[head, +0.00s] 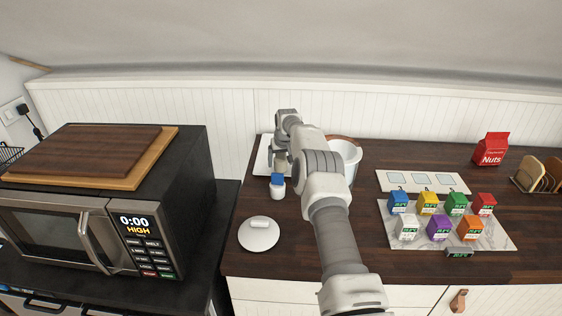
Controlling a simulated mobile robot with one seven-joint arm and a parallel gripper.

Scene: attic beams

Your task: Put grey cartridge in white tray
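A small dark grey cartridge (460,253) with a green label lies low at the front edge of a marbled board, apart from the upright ones. A pale grey-white cartridge (408,228) stands on the board's front left. A flat white tray (263,158) lies at the back left of the counter, partly hidden by my arm. A white panel (423,181) with three pale blue squares lies behind the cartridges. My gripper (279,160) is over the white tray, far left of the cartridges. Its fingers are too small and dim to tell whether they are open.
Several coloured cartridges stand on the marbled board (497,238). A blue-capped white bottle (277,187) stands just in front of my gripper.

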